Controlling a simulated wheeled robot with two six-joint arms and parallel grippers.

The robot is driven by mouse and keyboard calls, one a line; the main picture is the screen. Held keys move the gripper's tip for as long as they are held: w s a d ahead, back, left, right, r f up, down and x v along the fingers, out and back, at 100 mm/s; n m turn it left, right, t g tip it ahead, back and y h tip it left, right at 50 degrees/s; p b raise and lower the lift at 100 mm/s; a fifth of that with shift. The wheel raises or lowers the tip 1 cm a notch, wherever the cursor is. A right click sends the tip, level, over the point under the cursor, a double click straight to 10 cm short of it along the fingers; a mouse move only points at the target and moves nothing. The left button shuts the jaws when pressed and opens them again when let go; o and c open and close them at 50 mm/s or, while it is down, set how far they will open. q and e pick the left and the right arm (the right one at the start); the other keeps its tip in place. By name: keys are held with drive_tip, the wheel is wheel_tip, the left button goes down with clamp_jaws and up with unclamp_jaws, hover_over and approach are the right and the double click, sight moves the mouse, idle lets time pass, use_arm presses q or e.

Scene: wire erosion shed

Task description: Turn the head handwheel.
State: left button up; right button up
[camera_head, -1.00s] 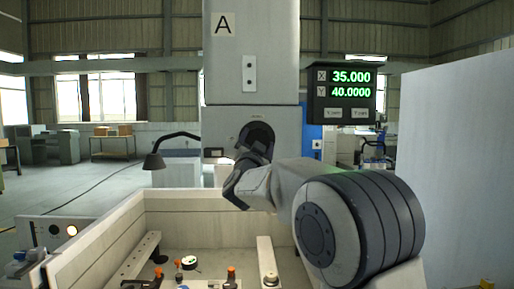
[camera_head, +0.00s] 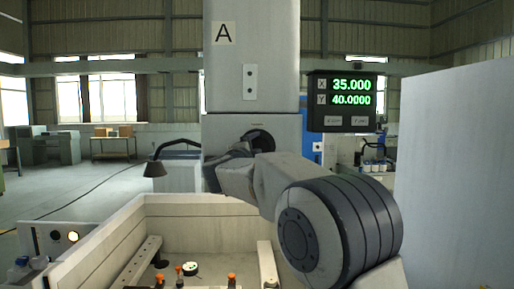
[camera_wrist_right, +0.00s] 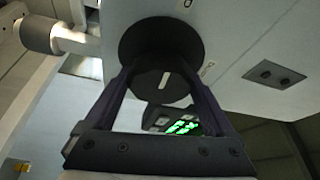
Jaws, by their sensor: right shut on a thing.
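The head handwheel (camera_head: 262,138) is a dark round wheel on the front of the grey machine head, partly hidden by my right arm. In the right wrist view the handwheel (camera_wrist_right: 185,43) shows as a black disc with a smaller black hub (camera_wrist_right: 160,88) that has a pale mark. My right gripper (camera_wrist_right: 162,79) is shut on the hub, with one finger on each side of it. In the head view my right gripper (camera_head: 230,155) is at the wheel, and its fingertips are hard to make out. My left gripper is out of view.
Below is an open tank (camera_head: 200,205) with clamps and orange-topped parts. A pale panel (camera_head: 455,170) fills the right side.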

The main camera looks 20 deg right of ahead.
drive_tip(key=shift+m, duration=0.5)
drive_tip(key=o, duration=1.1)
drive_tip(key=shift+b+v, duration=1.65)
drive_tip(key=shift+v, duration=3.55)
drive_tip(key=shift+r, duration=0.1)
